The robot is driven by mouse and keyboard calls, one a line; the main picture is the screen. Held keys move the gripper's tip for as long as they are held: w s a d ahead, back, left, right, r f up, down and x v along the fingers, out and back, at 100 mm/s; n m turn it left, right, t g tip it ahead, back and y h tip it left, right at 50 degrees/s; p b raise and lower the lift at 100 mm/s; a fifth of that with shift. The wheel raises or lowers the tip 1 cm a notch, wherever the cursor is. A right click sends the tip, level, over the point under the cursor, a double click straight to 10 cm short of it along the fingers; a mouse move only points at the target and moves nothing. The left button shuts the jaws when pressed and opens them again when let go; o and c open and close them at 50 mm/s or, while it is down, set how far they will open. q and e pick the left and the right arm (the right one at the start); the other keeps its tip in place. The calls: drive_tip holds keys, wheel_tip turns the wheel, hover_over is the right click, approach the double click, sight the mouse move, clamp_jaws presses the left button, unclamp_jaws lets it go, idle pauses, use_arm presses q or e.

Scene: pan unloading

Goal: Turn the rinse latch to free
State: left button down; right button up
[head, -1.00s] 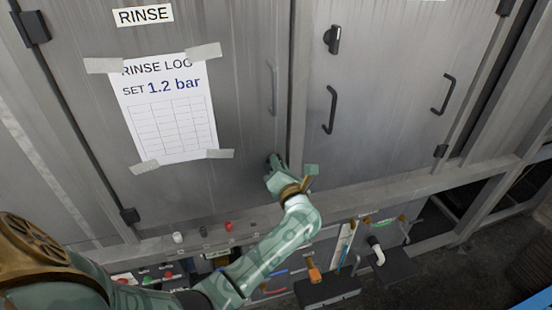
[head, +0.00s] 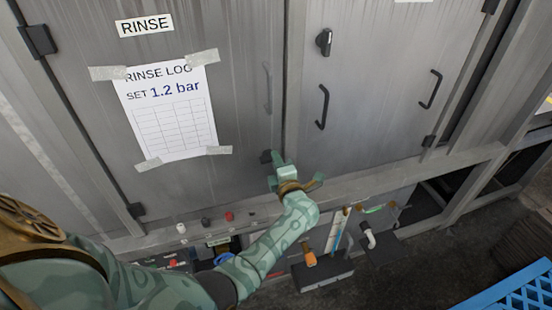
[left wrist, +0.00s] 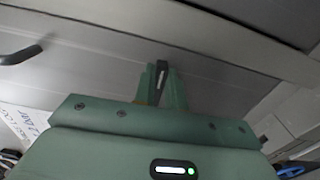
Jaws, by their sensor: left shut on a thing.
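The grey metal door labelled RINSE (head: 145,25) fills the left of the head view. A small dark latch (head: 266,157) sits at the lower right edge of this door. My left gripper (head: 277,162) is at the latch and is shut on it. In the left wrist view, the dark latch (left wrist: 162,72) stands between the two green fingers (left wrist: 161,85), which touch it on both sides. The fingers hide part of the latch in the head view, so its exact angle is hard to tell. My right gripper is not in view.
The neighbouring door has a dark knob latch (head: 324,41) and a black bar handle (head: 322,107). A taped rinse log sheet (head: 168,120) hangs on the rinse door. A ledge with small buttons (head: 229,216) and fittings below lies under my left arm. A blue crate (head: 520,290) is at lower right.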

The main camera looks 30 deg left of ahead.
use_arm(q)
drive_tip(key=shift+f+m, duration=0.1)
drive_tip(key=shift+m, duration=0.3)
drive_tip(key=c, duration=1.4)
unclamp_jaws()
drive_tip(key=shift+c, duration=0.2)
drive_tip(key=shift+d, duration=0.1)
